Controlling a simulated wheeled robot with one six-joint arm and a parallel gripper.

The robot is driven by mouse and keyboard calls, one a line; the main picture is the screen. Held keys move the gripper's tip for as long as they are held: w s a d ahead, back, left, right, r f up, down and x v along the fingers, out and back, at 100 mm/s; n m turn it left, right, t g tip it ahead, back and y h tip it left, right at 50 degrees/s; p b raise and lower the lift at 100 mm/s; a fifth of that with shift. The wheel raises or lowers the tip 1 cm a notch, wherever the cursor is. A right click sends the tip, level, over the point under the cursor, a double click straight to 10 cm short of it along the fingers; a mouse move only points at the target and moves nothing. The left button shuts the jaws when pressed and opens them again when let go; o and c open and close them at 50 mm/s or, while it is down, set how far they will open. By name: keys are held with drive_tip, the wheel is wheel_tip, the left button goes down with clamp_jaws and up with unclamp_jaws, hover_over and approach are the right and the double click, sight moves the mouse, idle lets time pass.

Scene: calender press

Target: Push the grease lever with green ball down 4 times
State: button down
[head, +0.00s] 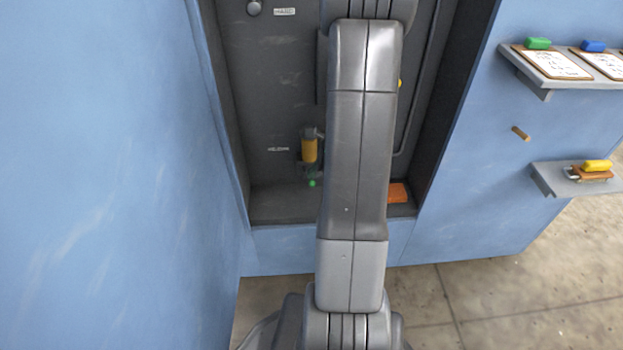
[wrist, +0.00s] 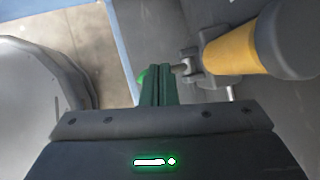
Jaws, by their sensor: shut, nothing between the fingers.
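The green ball (head: 312,183) of the grease lever shows low in the recess, below the yellow grease cylinder (head: 309,150). In the wrist view the green ball (wrist: 143,77) is partly hidden behind the fingers of my gripper (wrist: 159,82). The lever's grey rod (wrist: 182,68) runs from behind the fingertips to the bracket under the yellow cylinder (wrist: 232,50). My gripper is shut and empty, with its fingertips over or right beside the ball. I cannot tell whether they touch. In the head view my gripper is hidden behind my arm.
The recess has blue walls (head: 130,150) on both sides. An orange block (head: 398,193) lies on its floor at right.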

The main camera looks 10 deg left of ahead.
drive_tip(key=shift+s+d+f+b, duration=0.1)
drive_tip(key=shift+s+f+b, duration=0.15)
drive_tip(key=shift+f+b, duration=0.35)
drive_tip(key=shift+s+d+f+b, duration=0.1)
drive_tip(key=shift+s+f+b, duration=0.2)
drive_tip(key=shift+f, duration=0.45)
idle(1.0)
drive_tip(key=shift+w+a+r, duration=0.1)
idle(0.5)
drive_tip(key=shift+w+a+r+p, duration=0.1)
drive_tip(key=shift+w+r+p, duration=0.15)
drive_tip(key=shift+r+p, duration=0.45)
drive_tip(key=shift+w+a+r+p, duration=0.1)
drive_tip(key=shift+w+r+p, duration=0.1)
drive_tip(key=shift+r+p, duration=0.45)
drive_tip(key=shift+w+r+p, duration=0.25)
drive_tip(key=shift+r+p, duration=0.35)
drive_tip(key=shift+p, duration=0.15)
drive_tip(key=r+p, duration=0.1)
drive_tip(key=w+r+p, duration=0.1)
drive_tip(key=r+p, duration=0.2)
drive_tip(key=p, duration=0.1)
drive_tip(key=shift+w+a+r, duration=0.25)
drive_tip(key=shift+w+r, duration=0.1)
drive_tip(key=shift+w, duration=0.05)
idle(1.2)
